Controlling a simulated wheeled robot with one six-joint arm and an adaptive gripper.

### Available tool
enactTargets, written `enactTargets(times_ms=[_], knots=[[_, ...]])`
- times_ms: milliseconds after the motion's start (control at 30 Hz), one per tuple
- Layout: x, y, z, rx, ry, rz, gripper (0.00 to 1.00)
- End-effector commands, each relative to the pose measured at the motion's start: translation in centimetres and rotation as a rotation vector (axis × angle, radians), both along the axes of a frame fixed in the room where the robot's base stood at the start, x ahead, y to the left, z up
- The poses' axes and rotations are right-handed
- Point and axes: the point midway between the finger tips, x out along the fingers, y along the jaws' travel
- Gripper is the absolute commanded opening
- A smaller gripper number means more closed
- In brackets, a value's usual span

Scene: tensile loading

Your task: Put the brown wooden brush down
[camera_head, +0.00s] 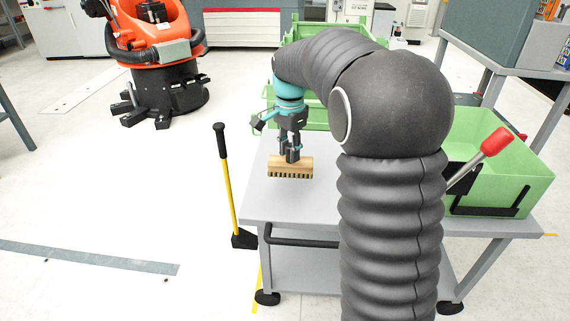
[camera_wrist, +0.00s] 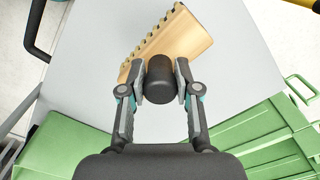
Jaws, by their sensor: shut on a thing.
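The brown wooden brush (camera_head: 290,166) has a light wooden block with dark bristle tufts along its lower edge. In the head view it is below my gripper (camera_head: 292,152), over the left part of the grey table top (camera_head: 275,205). In the wrist view the brush block (camera_wrist: 178,42) lies slanted behind a dark round handle (camera_wrist: 160,79). My gripper (camera_wrist: 161,80) is shut on that handle, one finger on each side. I cannot tell whether the bristles touch the table.
Green crates stand at the table's back (camera_head: 325,32) and right (camera_head: 510,170). A red-knobbed lever (camera_head: 496,142) rises near the right crate. A yellow-handled tool (camera_head: 229,190) stands left of the table. The table's front left is clear. An orange robot (camera_head: 155,35) stands farther back.

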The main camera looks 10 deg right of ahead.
Motion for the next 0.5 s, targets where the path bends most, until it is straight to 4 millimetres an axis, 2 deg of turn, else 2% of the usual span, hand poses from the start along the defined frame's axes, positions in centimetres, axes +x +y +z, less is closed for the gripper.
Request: enactTargets(times_ms=[100, 267, 500], knots=[[0.3, 1.1, -0.6, 0.000, -0.001, 0.001, 0.00], [0.4, 1.4, -1.3, 0.000, 0.000, 0.002, 0.00], [0.3, 1.4, -4.3, 0.000, 0.001, 0.002, 0.00]])
